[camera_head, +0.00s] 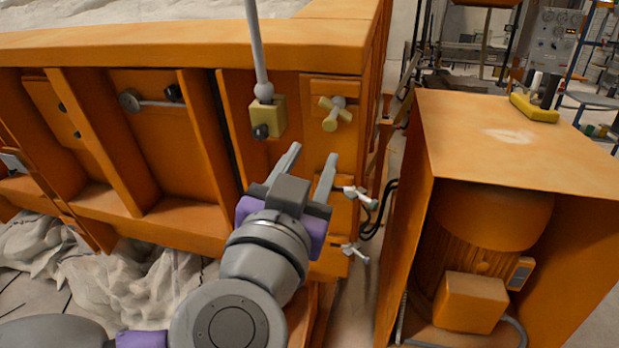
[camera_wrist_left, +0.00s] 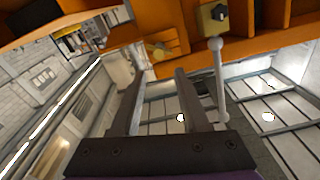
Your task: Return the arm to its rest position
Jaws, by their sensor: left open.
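My left gripper (camera_head: 314,155) is open, with nothing between its two grey fingers. It is in front of the orange sandbed frame (camera_head: 180,45), below a brass cross-shaped knob (camera_head: 335,113) and apart from it in the picture. A grey lever (camera_head: 256,45) rises from a yellow block (camera_head: 268,116) up and left of the gripper. In the left wrist view the open fingers (camera_wrist_left: 160,72) are also empty. There the knob (camera_wrist_left: 160,50) lies beyond the fingertips and the lever (camera_wrist_left: 217,60) stands to the right. My right gripper is not in view.
An orange housing (camera_head: 520,140) with a motor (camera_head: 490,215) stands to the right. A yellow-handled tool (camera_head: 533,108) lies on top. Small valve handles (camera_head: 360,197) and black hoses (camera_head: 376,215) are close right of the gripper. Pale sand or rock (camera_head: 150,285) lies below the frame.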

